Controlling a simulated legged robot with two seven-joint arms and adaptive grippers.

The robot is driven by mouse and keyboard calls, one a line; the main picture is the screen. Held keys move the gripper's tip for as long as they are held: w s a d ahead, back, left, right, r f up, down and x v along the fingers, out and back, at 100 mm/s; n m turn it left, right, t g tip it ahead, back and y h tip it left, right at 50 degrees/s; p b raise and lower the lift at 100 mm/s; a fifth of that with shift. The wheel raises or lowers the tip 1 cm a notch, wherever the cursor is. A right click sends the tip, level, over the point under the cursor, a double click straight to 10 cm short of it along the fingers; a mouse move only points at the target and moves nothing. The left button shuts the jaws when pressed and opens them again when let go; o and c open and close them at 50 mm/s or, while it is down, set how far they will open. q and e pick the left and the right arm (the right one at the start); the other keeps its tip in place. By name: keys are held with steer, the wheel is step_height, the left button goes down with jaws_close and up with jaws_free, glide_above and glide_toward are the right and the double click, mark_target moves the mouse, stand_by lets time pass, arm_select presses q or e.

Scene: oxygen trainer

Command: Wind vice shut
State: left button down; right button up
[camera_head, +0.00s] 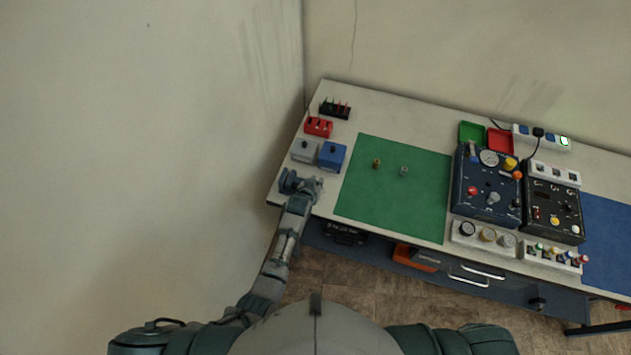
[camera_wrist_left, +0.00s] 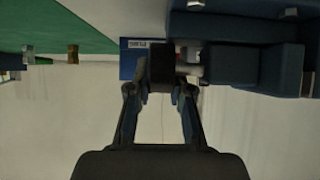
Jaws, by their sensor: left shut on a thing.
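The blue vice (camera_head: 288,181) stands at the left front corner of the workbench. In the left wrist view its blue body and jaws (camera_wrist_left: 240,65) fill the upper right, with a metal screw part between body and handle. My left gripper (camera_head: 313,187) is at the right side of the vice. In the wrist view the gripper (camera_wrist_left: 160,88) has its two fingers closed in on a dark block-like handle (camera_wrist_left: 160,66) at the end of the vice screw. The fingers partly hide the handle. The gap between the vice jaws is hard to judge. My right gripper is out of view.
A blue box (camera_head: 332,155) and a grey box (camera_head: 304,150) stand just behind the vice. A green mat (camera_head: 400,195) with two small brass and metal fittings lies to the right. Panels (camera_head: 487,187) with knobs stand farther right. The wall is close on the left.

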arm_select(q)
steer(key=shift+d+r, duration=0.1)
steer(key=c, duration=1.3)
jaws_free()
steer(key=shift+w, duration=0.1)
steer(key=shift+d, duration=0.1)
steer(key=v, duration=1.1)
steer(key=shift+s+r, duration=0.1)
steer(key=shift+s, duration=0.3)
